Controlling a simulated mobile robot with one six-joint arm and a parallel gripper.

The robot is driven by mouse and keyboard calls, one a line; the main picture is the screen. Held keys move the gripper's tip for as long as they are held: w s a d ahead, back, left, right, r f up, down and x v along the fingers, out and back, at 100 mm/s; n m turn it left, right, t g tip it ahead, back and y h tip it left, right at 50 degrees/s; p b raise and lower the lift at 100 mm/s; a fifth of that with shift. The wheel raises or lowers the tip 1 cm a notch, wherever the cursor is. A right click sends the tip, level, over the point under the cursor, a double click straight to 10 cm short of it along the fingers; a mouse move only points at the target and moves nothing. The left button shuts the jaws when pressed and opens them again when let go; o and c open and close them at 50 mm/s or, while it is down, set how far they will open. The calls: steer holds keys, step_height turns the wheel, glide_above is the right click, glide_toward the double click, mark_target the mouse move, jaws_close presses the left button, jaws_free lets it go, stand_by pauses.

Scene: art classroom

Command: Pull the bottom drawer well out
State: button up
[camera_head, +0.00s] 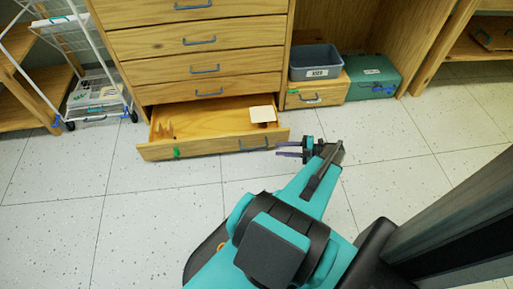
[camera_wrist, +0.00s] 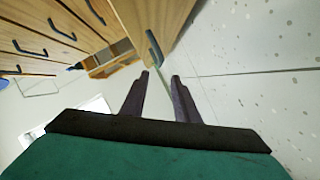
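The bottom drawer (camera_head: 210,149) of the wooden cabinet stands pulled out, with its inside showing. Its dark bar handle (camera_head: 254,146) is on the right part of the front; the handle also shows in the wrist view (camera_wrist: 155,48). My gripper (camera_head: 278,149) is at the drawer's right front corner, its fingers pointing left towards the handle. In the wrist view my gripper (camera_wrist: 160,76) has its two dark fingers apart with nothing held between them. The handle's near end lies just beyond the fingertips. Whether a finger touches the handle, I cannot tell.
A pale flat piece (camera_head: 262,114) is at the drawer's right side. Closed drawers (camera_head: 200,42) are above. A grey bin (camera_head: 316,62) stands on a small wooden drawer unit (camera_head: 318,92), beside a green box (camera_head: 372,75). A white wheeled rack (camera_head: 97,98) stands left. The floor in front is clear.

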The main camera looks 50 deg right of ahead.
steer(key=b+x, duration=0.4)
steer(key=x, duration=0.9)
steer(key=shift+f, duration=0.1)
steer(key=shift+c, duration=0.4)
jaws_close()
